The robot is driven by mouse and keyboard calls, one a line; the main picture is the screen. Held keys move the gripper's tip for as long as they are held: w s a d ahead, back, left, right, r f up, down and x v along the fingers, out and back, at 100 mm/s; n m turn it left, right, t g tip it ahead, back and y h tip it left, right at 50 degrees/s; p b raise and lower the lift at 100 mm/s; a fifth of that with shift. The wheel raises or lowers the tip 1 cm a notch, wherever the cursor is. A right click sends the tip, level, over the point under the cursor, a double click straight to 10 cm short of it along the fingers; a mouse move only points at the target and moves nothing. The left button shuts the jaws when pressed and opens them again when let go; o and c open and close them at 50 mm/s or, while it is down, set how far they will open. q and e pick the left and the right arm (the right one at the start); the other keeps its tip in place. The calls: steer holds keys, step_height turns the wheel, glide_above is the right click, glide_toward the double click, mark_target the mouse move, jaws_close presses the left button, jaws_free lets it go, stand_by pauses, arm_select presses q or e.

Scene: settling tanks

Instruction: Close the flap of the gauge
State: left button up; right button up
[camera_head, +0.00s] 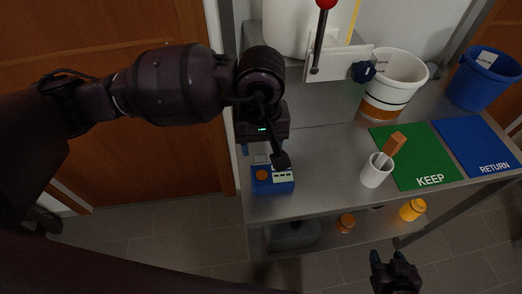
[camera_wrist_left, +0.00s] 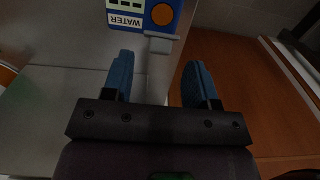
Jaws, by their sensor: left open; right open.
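The gauge is a small blue box (camera_head: 272,187) near the shelf's front left corner, with an orange round part and a white panel. In the left wrist view, the gauge (camera_wrist_left: 182,18) is cut by the top edge, and its label reads "WATER" upside down. A light grey tab (camera_wrist_left: 160,45) sticks out from its near edge; I cannot tell if this is the flap. My left gripper (camera_wrist_left: 160,82) is open and empty, its blue fingers apart, just short of the tab. In the head view its wrist partly hides the gauge. My right gripper (camera_head: 391,258) is open and empty, low in front of the shelf.
A white cup (camera_head: 376,172) with an orange-handled tool stands right of the gauge. Green KEEP (camera_head: 412,150) and blue RETURN (camera_head: 472,142) mats lie further right. A white bucket (camera_head: 396,80), a blue bucket (camera_head: 484,82) and a red-knobbed lever (camera_head: 320,40) stand behind. Orange jars sit below.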

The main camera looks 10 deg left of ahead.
mark_target(261, 156)
arm_select(q)
steer(key=shift+f, duration=1.65)
steer(key=shift+c, duration=0.3)
steer(key=c, duration=0.6)
steer(key=shift+s, duration=0.1)
